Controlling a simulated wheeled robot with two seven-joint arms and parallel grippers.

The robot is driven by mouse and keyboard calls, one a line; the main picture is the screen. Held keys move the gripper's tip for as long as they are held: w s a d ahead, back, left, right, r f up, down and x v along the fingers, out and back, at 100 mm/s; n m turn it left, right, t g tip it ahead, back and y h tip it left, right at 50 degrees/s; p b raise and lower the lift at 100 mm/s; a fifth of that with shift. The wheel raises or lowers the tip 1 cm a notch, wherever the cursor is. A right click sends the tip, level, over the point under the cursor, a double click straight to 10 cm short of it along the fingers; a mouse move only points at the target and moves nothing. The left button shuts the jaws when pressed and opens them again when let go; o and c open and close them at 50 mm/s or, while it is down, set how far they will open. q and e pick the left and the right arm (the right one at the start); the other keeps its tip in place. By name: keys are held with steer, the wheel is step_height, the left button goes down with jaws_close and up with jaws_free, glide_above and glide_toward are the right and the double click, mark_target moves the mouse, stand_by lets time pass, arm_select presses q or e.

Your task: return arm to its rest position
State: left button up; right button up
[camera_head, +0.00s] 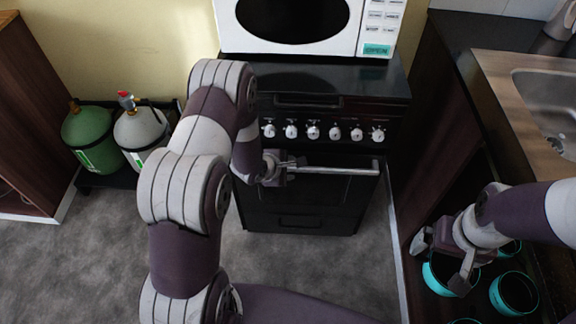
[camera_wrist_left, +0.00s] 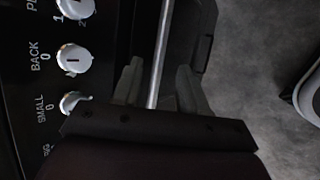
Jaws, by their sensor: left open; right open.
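My left gripper (camera_head: 287,168) is at the left end of the oven's silver handle (camera_head: 335,170). In the left wrist view its two fingers (camera_wrist_left: 160,88) are apart, with the handle bar (camera_wrist_left: 159,50) running between them. I cannot tell whether either finger touches the bar. The black oven (camera_head: 300,205) has its door apparently closed. My right gripper (camera_head: 442,262) is open, at the lower right, over or beside turquoise-rimmed pots (camera_head: 437,275). It partly hides one pot, and I cannot tell whether it touches it.
A row of knobs (camera_head: 313,131) lies above the handle. A white microwave (camera_head: 300,28) stands on the stove. Green (camera_head: 90,138) and grey (camera_head: 141,128) gas cylinders stand at left. A wooden counter with a sink (camera_head: 545,95) is at right. Grey floor (camera_head: 90,255) is clear at lower left.

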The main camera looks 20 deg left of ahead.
stand_by(0.5)
arm_select(q)
steer(key=s+a+r+m+g+y+p, duration=0.1)
steer(key=s+a+r+m+g+y, duration=0.15)
steer(key=s+m, duration=0.4)
steer(key=s+a+r+m+g+y+p, duration=0.1)
steer(key=s+r+m+g, duration=0.1)
steer(key=s+m+g, duration=0.35)
steer(key=s+d+r+m+p, duration=0.1)
steer(key=s+r+m, duration=0.1)
steer(key=r, duration=0.5)
steer(key=s+d+r+m+t+p, duration=0.1)
steer(key=s+d+r+m+p, duration=0.1)
steer(key=r, duration=0.5)
steer(key=s+d+r+m+p, duration=0.2)
steer(key=s+r+m, duration=0.2)
steer(key=r, duration=0.2)
steer(key=shift+s+r+h, duration=0.35)
steer(key=shift+s+r, duration=0.05)
